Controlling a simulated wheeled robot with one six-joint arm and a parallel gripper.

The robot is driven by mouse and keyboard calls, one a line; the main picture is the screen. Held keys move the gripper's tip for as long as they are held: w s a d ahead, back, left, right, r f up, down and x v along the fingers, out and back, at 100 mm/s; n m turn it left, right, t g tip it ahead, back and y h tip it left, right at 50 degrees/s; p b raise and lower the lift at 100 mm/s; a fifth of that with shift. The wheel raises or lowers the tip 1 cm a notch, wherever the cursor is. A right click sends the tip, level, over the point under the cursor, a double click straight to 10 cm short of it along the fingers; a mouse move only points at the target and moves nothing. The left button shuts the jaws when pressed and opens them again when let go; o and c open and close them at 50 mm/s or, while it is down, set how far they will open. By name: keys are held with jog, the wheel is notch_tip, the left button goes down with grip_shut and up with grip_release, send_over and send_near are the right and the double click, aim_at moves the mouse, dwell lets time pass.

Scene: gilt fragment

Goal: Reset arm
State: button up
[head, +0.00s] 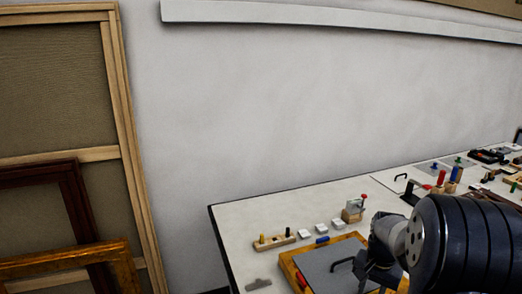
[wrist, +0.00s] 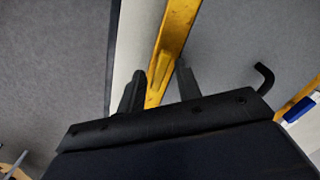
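My gripper (wrist: 160,88) shows in the wrist view with its two dark fingers apart and nothing held between them. The yellow wooden rim of a tray (wrist: 175,35) runs behind the gap between the fingers; whether they touch it I cannot tell. In the head view my arm comes in from the lower right. Its end is over the right part of the same wood-rimmed tray (head: 290,271), near the table's front, and the fingertips are hard to make out there.
The white table (head: 240,218) holds a wooden peg block (head: 273,241), small white blocks (head: 304,234), a blue item (head: 322,240) and a small wooden stand (head: 353,212). A black handle (head: 342,263) lies in the tray. Picture frames (head: 75,215) lean at the left.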

jog(key=shift+n, duration=1.2)
jog(key=shift+a+r, duration=0.1)
